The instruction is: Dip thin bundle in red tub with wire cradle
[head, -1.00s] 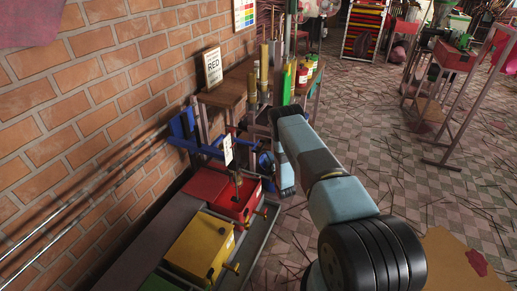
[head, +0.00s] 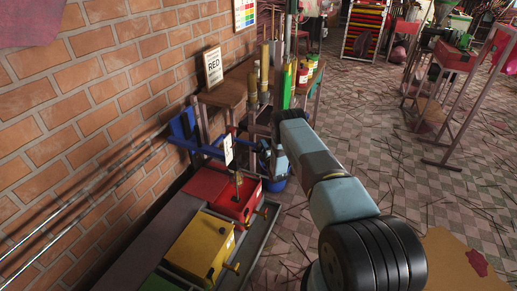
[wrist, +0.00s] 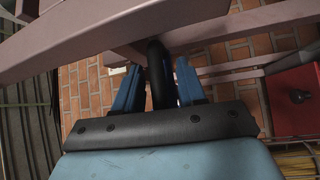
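The red tub (head: 208,187) stands in the row at lower left in the head view, its lid closed; a red box side with a dark knob (wrist: 297,96) shows at right in the wrist view. My gripper (wrist: 160,82) has two blue fingers standing apart. A black upright bar (wrist: 160,72), perhaps a handle, lies between them, with a narrow gap at the left finger. In the head view my gripper is mostly hidden behind my arm, beyond the red tub near the blue rack (head: 185,125). I cannot make out the wire cradle or the thin bundle for certain.
The yellow tub (head: 195,248) is in front of the red one. A wooden shelf (head: 225,93) with a RED sign runs along the brick wall. Wooden beams (wrist: 85,38) lie close above my fingers.

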